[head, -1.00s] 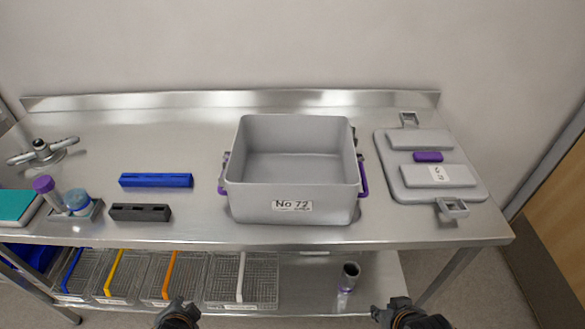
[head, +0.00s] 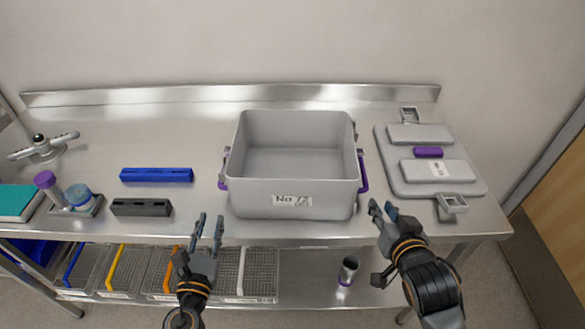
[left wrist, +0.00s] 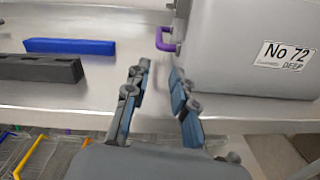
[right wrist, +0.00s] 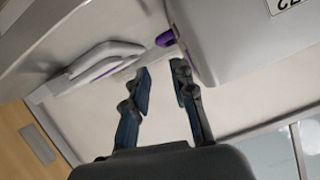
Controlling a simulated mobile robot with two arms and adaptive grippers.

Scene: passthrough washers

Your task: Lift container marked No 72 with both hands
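The grey open container (head: 262,198) marked No 72 stands upright and empty on the steel table, with its label at the front. It has a purple handle on its left side (head: 222,184) and another on its right side (head: 364,172). My left gripper (head: 208,222) is open and empty in front of the container's left corner. In the left wrist view the fingers (left wrist: 158,72) are apart, with the left handle (left wrist: 165,38) beyond them. My right gripper (head: 382,208) is open and empty near the front right corner. In the right wrist view its fingers (right wrist: 160,72) are below the handle (right wrist: 165,38).
A grey lid (head: 392,180) lies on the table at the right. A blue block (head: 156,175) and a black block (head: 141,207) lie at the left. Wire baskets (head: 130,275) and a cup (head: 348,270) stand on the lower shelf.

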